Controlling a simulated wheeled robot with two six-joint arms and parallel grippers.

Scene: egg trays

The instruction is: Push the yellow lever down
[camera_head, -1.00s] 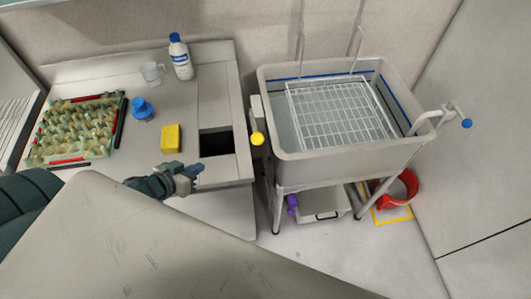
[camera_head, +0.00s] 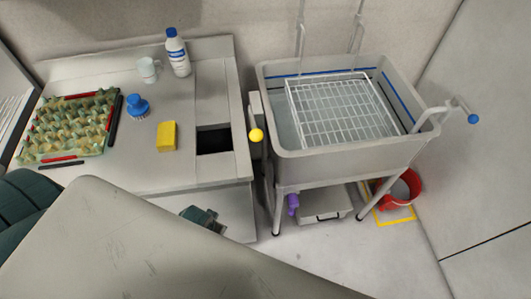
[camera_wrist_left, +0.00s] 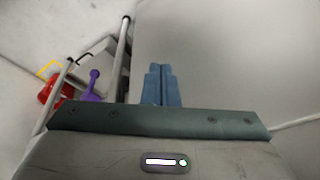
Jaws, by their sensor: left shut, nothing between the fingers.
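The yellow lever (camera_head: 256,135) shows as a round yellow knob on the left side of the grey sink, in the gap between counter and sink. My left gripper (camera_head: 205,216) is low in front of the counter, to the left of and below the knob, partly hidden by a grey surface in the foreground. In the left wrist view the blue fingers (camera_wrist_left: 161,72) are together with nothing between them. The yellow lever does not show clearly in that view. My right gripper is in neither view.
The counter holds a yellow sponge (camera_head: 167,135), a blue brush (camera_head: 138,107), a white bottle (camera_head: 178,58), a cup (camera_head: 149,70) and an egg tray (camera_head: 62,157). The sink (camera_head: 345,158) holds a wire rack (camera_head: 340,110). A red bucket (camera_head: 407,190) stands on the floor.

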